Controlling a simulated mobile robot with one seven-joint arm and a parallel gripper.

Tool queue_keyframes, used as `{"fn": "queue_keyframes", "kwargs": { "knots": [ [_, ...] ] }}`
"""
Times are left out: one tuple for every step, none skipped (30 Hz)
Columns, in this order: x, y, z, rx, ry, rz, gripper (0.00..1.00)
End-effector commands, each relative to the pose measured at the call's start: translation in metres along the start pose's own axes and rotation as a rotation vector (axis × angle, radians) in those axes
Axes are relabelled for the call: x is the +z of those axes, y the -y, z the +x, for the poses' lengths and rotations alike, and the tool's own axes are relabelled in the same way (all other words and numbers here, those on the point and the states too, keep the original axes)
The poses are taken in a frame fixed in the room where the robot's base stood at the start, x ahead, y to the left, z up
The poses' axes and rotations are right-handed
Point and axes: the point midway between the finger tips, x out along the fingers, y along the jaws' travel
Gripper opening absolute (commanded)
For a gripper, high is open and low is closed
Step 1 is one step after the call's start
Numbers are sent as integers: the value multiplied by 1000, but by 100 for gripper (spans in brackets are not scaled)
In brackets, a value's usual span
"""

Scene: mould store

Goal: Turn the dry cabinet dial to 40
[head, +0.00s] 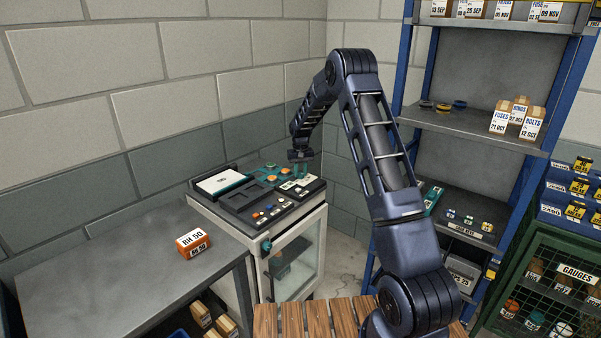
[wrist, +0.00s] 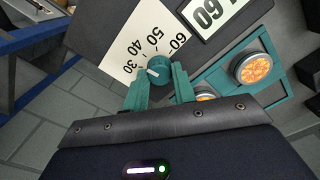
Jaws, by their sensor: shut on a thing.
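The dry cabinet (head: 311,228) stands in the corner, its glass door closed and its dark top panel carrying the controls. In the wrist view, the teal dial (wrist: 160,66) has a white pointer mark on its left side, facing roughly the 30 to 40 end of the scale. The exact reading is hard to tell. The white scale plate (wrist: 125,27) shows 30, 40, 50 and 60. My gripper (wrist: 160,75) is shut on the dial, one teal finger on each side. In the head view my gripper (head: 301,165) is over the back right of the cabinet top, and the dial cannot be made out.
A white number card (wrist: 214,14) and an amber round lamp (wrist: 256,68) sit beside the dial. An orange box (head: 194,243) stands on the grey bench (head: 100,270) at left. The blue shelf rack (head: 476,130) is close on the right. A wooden slatted surface (head: 300,318) lies in front.

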Motion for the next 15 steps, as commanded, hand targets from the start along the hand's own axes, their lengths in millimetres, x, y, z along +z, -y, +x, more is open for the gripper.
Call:
{"fn": "queue_keyframes", "kwargs": {
  "knots": [
    [0, 0, -1, 1, -1, 28, 4],
    [0, 0, -1, 1, -1, 43, 4],
    [0, 0, -1, 1, -1, 64, 4],
    [0, 0, -1, 1, -1, 77, 4],
    [0, 0, -1, 1, -1, 91, 4],
    [0, 0, -1, 1, -1, 106, 4],
    [0, 0, -1, 0, -1, 117, 4],
    [0, 0, -1, 0, -1, 127, 4],
    [0, 0, -1, 0, -1, 137, 4],
    [0, 0, -1, 0, -1, 144, 4],
    [0, 0, -1, 0, -1, 150, 4],
    [0, 0, -1, 1, -1, 157, 4],
    [0, 0, -1, 0, -1, 161, 4],
    [0, 0, -1, 1, -1, 164, 4],
    [0, 0, -1, 0, -1, 167, 4]
  ]
}}
